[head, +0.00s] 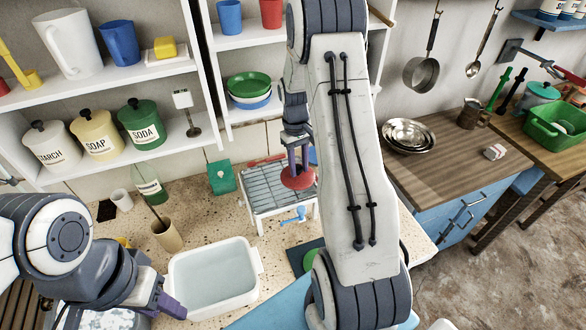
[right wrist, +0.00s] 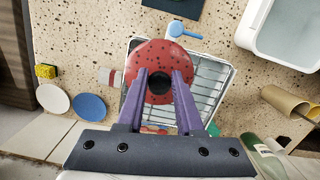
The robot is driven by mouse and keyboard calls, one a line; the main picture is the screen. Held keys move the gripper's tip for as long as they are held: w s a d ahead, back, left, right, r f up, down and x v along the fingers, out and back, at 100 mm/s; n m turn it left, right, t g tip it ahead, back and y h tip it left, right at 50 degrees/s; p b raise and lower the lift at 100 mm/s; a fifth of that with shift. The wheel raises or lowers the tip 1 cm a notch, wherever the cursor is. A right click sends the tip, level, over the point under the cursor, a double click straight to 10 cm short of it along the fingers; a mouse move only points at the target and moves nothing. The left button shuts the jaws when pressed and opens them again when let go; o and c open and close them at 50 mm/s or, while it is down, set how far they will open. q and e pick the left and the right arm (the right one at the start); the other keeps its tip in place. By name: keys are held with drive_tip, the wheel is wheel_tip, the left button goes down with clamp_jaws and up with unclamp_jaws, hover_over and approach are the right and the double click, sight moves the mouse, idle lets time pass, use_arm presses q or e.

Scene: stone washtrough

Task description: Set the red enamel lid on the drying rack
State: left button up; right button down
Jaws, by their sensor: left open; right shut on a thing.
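The red enamel lid (head: 298,178) hangs or rests over the right part of the drying rack (head: 262,192), a white frame with metal bars. My right gripper (head: 297,155) is shut on the lid's dark knob, from above. In the right wrist view the speckled lid (right wrist: 160,55) lies between the purple fingers (right wrist: 159,85) and covers the left part of the rack (right wrist: 212,75). I cannot tell whether the lid touches the bars. My left gripper (head: 172,306) is open at the lower left, before the basin; only part of it shows.
A white basin (head: 214,278) of water stands left of the rack. A blue tap-like thing (head: 293,215) is just in front of the rack, and a green box (head: 221,177) is behind its left side. A tan cup (head: 167,236) stands near the basin. Shelves with canisters (head: 141,123) rise behind.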

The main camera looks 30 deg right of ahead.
drive_tip(key=w, duration=0.1)
drive_tip(key=w+f, duration=0.1)
drive_tip(key=w, duration=0.1)
drive_tip(key=shift+a+f+p, duration=0.3)
drive_tip(key=shift+f+p, duration=0.1)
wheel_tip(320, 180, down, 4)
drive_tip(key=shift+r+p, duration=0.2)
drive_tip(key=shift+p, duration=0.85)
drive_tip(key=shift+f, duration=0.25)
drive_tip(key=shift+f, duration=0.2)
drive_tip(key=c, duration=0.5)
unclamp_jaws()
drive_tip(key=shift+c, duration=0.2)
